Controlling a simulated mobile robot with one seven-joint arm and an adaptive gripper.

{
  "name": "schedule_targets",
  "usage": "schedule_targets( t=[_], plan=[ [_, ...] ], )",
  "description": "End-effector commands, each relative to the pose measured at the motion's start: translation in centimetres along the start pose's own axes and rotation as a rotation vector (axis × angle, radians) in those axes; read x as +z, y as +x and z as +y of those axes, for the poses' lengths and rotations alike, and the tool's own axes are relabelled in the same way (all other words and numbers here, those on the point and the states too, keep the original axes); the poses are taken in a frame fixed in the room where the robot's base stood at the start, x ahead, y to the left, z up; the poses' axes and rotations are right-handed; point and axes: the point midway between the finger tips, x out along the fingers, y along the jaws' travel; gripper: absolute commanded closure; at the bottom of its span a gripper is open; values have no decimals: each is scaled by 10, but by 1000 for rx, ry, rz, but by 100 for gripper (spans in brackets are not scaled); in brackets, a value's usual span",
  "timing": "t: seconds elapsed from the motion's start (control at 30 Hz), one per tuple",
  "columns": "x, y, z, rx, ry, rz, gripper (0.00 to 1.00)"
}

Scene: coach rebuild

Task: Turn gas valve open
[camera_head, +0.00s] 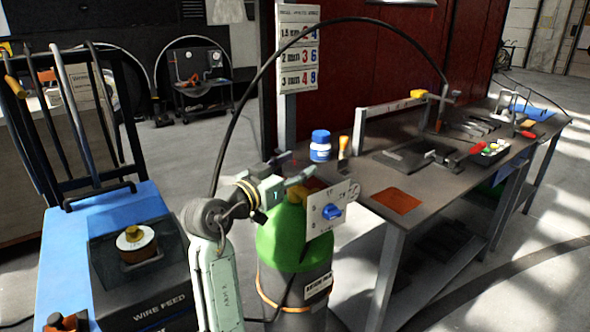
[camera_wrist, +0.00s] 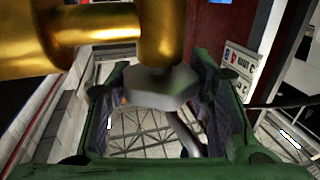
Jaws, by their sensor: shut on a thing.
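A green-topped gas cylinder (camera_head: 283,238) stands upright left of the workbench. A white plate (camera_head: 320,222) with a blue knob (camera_head: 331,211) shows in front of its upper right side. My gripper (camera_head: 301,182) is at the top of the cylinder, behind the plate's upper left edge. In the wrist view a brass fitting (camera_wrist: 158,38) carries a grey faceted knob (camera_wrist: 163,86). My gripper's green fingers (camera_wrist: 160,104) stand on either side of this knob, shut on it. The finger contact is partly hidden, and the knob's turn angle cannot be read.
The workbench (camera_head: 450,140) at right holds a blue-lidded jar (camera_head: 320,146), tools and an orange square (camera_head: 397,201). A blue wire-feed cart (camera_head: 75,235) stands at left. A black hose (camera_head: 262,75) arches over the cylinder area. Grey floor is open behind.

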Motion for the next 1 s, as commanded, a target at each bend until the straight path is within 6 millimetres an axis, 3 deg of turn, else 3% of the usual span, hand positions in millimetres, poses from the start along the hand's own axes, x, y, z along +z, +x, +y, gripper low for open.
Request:
schedule_targets(
  t=[0.4, 0.8, 0.83, 1.0],
  plan=[
    [0, 1, 1, -289, -1, 2, 80],
    [0, 0, 0, -314, -1, 4, 80],
    [0, 0, 0, -314, -1, 4, 51],
    [0, 0, 0, -314, -1, 4, 40]
  ],
)
